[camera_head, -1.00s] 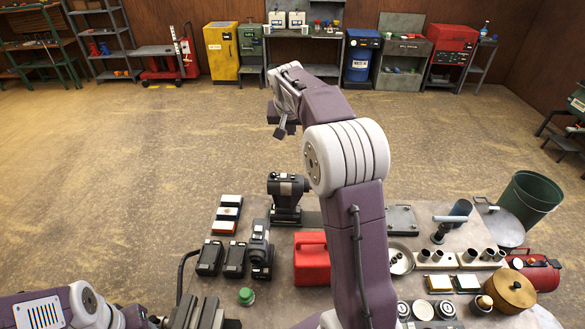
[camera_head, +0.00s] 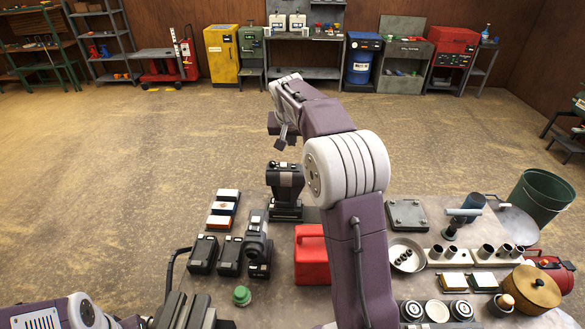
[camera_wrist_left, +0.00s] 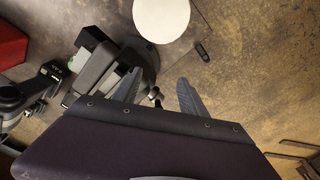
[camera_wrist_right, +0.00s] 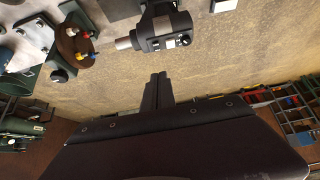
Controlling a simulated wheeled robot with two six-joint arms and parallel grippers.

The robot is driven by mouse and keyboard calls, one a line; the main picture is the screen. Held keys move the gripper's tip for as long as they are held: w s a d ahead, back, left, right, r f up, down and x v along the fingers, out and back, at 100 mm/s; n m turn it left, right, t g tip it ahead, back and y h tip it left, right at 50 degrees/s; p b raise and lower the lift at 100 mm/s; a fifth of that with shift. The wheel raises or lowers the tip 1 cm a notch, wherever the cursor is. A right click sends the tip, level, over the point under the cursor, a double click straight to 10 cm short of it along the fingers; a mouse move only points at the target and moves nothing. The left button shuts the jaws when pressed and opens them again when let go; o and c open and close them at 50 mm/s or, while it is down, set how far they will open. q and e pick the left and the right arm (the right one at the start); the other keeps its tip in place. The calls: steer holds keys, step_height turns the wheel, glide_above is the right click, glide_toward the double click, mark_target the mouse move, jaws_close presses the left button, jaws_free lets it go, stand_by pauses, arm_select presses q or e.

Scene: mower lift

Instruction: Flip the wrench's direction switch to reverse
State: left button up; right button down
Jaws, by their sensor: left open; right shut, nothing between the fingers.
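A dark power tool that looks like the wrench (camera_head: 285,180) stands upright on a base at the table's far edge. It also shows in the right wrist view (camera_wrist_right: 168,30), with a metal drive shaft pointing left and small white marks on its body. I cannot make out which way its direction switch is set. My right gripper (camera_head: 281,138) is shut and empty, beyond and above the tool in the head view; its closed fingers (camera_wrist_right: 157,90) are apart from it. My left gripper (camera_wrist_left: 160,95) is open, with a small dark part showing between or beyond its fingers.
A red canister (camera_head: 311,258), dark battery-like blocks (camera_head: 203,253) and a green button (camera_head: 241,295) are on the table. A pan (camera_head: 407,257), a brown lidded pot (camera_head: 533,289) and a green bucket (camera_head: 544,195) lie right. Open floor lies beyond the table.

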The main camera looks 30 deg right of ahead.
steer(key=shift+s+r, duration=0.1)
steer(key=shift+r, duration=0.05)
steer(key=p, duration=0.4)
glide_above(293, 166)
steer(key=s, duration=0.1)
steer(key=f, duration=0.7)
steer(key=shift+s+a+f, duration=0.2)
steer(key=shift+a+f, duration=0.05)
steer(key=shift+a, duration=0.15)
step_height(293, 166, down, 4)
steer(key=shift+r+p, duration=0.1)
steer(key=shift+p, duration=0.2)
steer(key=shift+s+a+f, duration=0.15)
steer(key=shift+s+f, duration=0.05)
steer(key=shift+f, duration=0.3)
